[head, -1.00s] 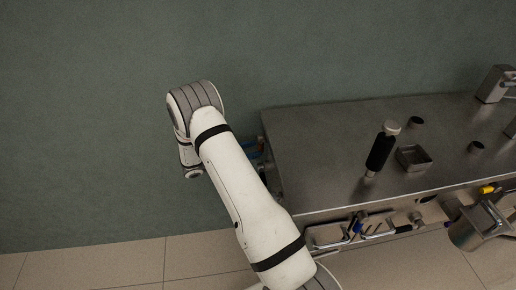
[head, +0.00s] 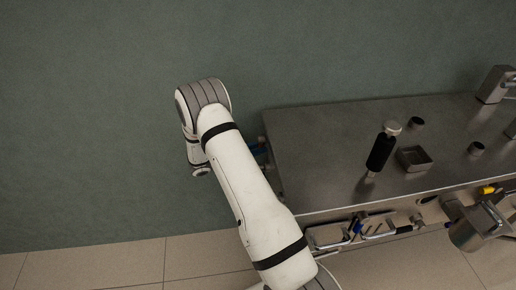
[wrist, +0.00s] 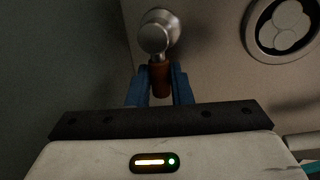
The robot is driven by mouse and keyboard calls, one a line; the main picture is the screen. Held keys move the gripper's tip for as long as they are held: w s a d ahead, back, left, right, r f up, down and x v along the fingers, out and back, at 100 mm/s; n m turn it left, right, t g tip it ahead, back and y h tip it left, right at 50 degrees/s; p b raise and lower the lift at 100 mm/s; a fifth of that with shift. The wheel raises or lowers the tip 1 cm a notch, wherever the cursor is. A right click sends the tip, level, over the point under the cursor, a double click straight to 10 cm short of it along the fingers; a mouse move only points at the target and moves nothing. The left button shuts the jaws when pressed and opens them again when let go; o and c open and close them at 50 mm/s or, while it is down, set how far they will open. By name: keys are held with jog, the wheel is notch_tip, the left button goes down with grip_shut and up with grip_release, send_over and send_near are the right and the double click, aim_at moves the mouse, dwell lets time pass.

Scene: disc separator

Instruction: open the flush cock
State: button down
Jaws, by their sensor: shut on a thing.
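The flush cock (wrist: 158,33) shows in the wrist view as a round metal body with a short orange-brown handle (wrist: 161,82) pointing down towards my gripper. My gripper (wrist: 160,72) has its two blue fingers on either side of this handle and is shut on it. The fingers hide part of the handle's sides. The cock cannot be made out there.
The metal table (head: 310,150) carries a black-gripped handle (head: 380,152), a small square tray (head: 414,158) and short round posts. A metal jug (head: 466,235) is at the front right. A round port with several lobes (wrist: 284,25) is right of the cock.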

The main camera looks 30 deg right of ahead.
jog(key=shift+s+p, duration=0.15)
jog(key=shift+p, duration=0.15)
jog(key=shift+s+a+r+n+g+y+p, duration=0.15)
jog(key=shift+s+r+n+g+y+p, duration=0.5)
jog(key=shift+n+p, duration=1.75)
jog(key=shift+s+a+r+n+g+y+p, duration=0.25)
jog(key=shift+s+r+n+p, duration=0.4)
jog(key=shift+n+p, duration=1.75)
jog(key=shift+s+a+r+n+g+y+p, duration=0.1)
jog(key=shift+s+r+n+g+y+p, duration=0.35)
jog(key=shift+r+n+p, duration=1.75)
notch_tip(320, 180, down, 3)
jog(key=shift+r+n+b, duration=0.2)
jog(key=shift+n+b, duration=0.35)
jog(key=shift+n, duration=0.45)
jog(key=c, duration=1.3)
grip_release()
